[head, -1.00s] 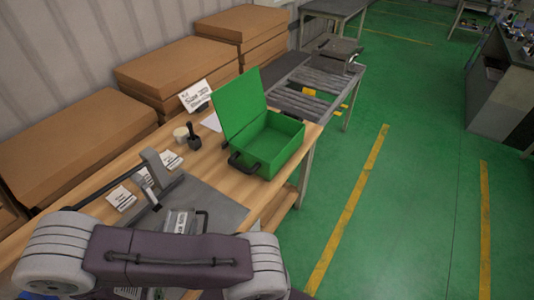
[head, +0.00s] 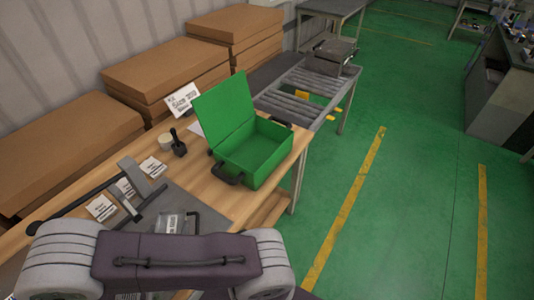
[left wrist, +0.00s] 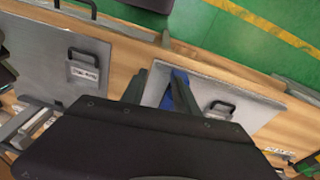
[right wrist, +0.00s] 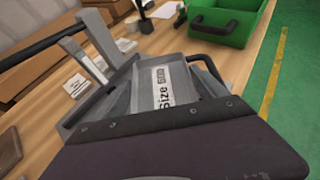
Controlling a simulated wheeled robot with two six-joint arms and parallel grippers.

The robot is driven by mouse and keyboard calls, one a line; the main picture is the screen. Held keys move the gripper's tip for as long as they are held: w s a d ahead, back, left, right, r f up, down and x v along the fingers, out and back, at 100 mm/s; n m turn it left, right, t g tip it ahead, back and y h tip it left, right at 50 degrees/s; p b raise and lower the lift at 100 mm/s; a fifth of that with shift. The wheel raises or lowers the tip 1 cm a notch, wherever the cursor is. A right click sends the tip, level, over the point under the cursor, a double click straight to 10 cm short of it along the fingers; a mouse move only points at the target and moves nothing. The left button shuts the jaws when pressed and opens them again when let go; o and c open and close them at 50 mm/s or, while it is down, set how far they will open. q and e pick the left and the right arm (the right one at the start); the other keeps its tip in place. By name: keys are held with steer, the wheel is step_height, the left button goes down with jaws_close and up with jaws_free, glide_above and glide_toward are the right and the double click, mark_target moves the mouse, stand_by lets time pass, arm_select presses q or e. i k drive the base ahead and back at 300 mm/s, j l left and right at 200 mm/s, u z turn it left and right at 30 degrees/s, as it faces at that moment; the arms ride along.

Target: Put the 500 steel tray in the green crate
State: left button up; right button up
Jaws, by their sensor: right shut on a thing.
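A small steel tray (right wrist: 150,68) with a white "Size" label and a black handle is between the fingers of my right gripper (right wrist: 160,80), which is shut on it. The label's number looks like 500. The tray also shows in the head view (head: 171,223), partly hidden by my arm, left of and nearer than the crate. The green crate (head: 270,160) stands on the bench with its lid open; its handle side shows in the right wrist view (right wrist: 232,28). My left gripper (left wrist: 162,88) has its fingers apart above the bench near a grey plate.
Grey plates with handles and labels (left wrist: 95,60) lie on the wooden bench (head: 225,185). A dark-handled metal fixture (head: 145,190), paper labels and a black stamp-like item (head: 179,147) stand left of the crate. Cardboard boxes (head: 165,70) line the wall; a roller conveyor (head: 305,90) lies beyond.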

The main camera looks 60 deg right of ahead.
mark_target(263, 151)
steer(key=k+l+z, duration=0.15)
steer(key=l, duration=0.6)
steer(key=l+z, duration=0.15)
steer(key=l, duration=0.6)
